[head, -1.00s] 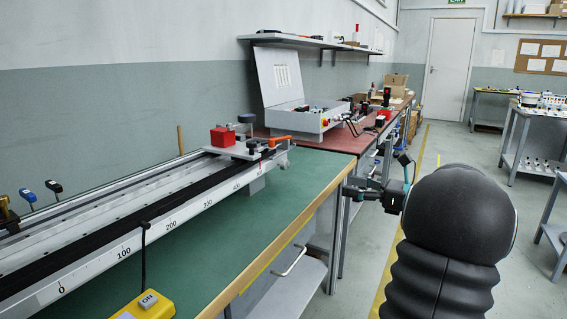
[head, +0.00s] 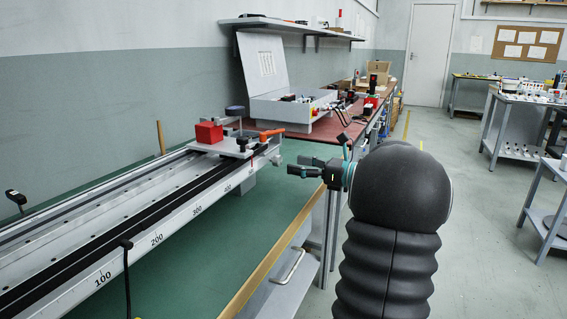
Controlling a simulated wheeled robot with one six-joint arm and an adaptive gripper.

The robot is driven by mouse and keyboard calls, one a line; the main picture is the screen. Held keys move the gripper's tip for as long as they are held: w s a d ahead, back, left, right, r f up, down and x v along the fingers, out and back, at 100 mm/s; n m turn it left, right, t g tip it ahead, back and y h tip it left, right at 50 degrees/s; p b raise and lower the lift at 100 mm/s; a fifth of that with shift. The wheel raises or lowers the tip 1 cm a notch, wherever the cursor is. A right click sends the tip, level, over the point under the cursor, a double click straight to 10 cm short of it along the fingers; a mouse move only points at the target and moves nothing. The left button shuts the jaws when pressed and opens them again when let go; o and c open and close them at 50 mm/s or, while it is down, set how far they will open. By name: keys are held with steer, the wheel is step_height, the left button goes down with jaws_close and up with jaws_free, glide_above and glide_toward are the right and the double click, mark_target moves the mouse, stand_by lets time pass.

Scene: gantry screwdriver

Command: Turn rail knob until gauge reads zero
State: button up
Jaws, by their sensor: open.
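The long rail (head: 148,216) with a numbered scale lies along the green bench. Its carriage (head: 220,147) sits near the far end and bears a red block (head: 209,132), an orange lever (head: 271,133) and a small black knob (head: 241,144). A dark round knob (head: 234,111) stands up behind the block. I cannot tell which is the task's knob, and I cannot make out a gauge reading. My gripper (head: 292,169) is open and empty, right of the carriage, pointing left, with a visible gap between them.
The bench's wooden front edge (head: 270,255) runs below my gripper, with a drawer handle (head: 291,266) under it. A red-topped bench (head: 309,133) with an open grey case (head: 290,107) stands behind.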

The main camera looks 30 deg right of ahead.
mark_target(280, 162)
steer(key=x, duration=0.5)
steer(key=shift+s, duration=0.1)
jaws_close()
